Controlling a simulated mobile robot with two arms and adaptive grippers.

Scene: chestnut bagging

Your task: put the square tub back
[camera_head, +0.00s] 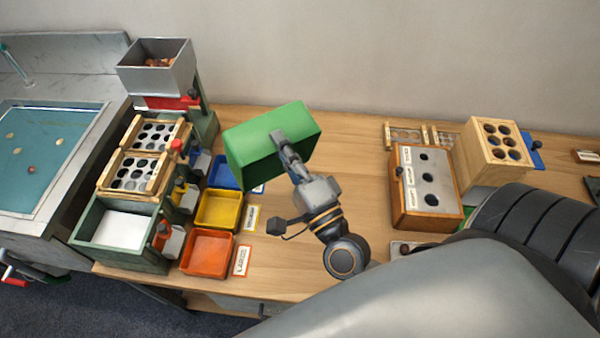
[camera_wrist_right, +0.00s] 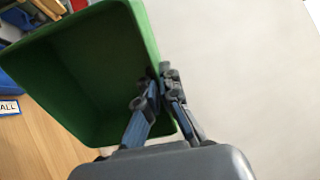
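The square tub is a green open box (camera_head: 255,130), tilted in the air above the back middle of the table in the head view. My right gripper (camera_head: 280,138) is shut on one of its walls. In the right wrist view the fingers (camera_wrist_right: 158,85) pinch the wall of the green tub (camera_wrist_right: 85,70) near its edge, one finger inside and one outside. The inside that shows there is bare green. My left gripper is not in view.
Blue (camera_head: 222,172), yellow (camera_head: 218,210) and orange (camera_head: 207,252) trays stand left of my right gripper, beside the green-framed sorter (camera_head: 120,235). A wooden box with holes (camera_head: 427,190) and a wooden block (camera_head: 493,155) stand right. Wood between is mostly clear.

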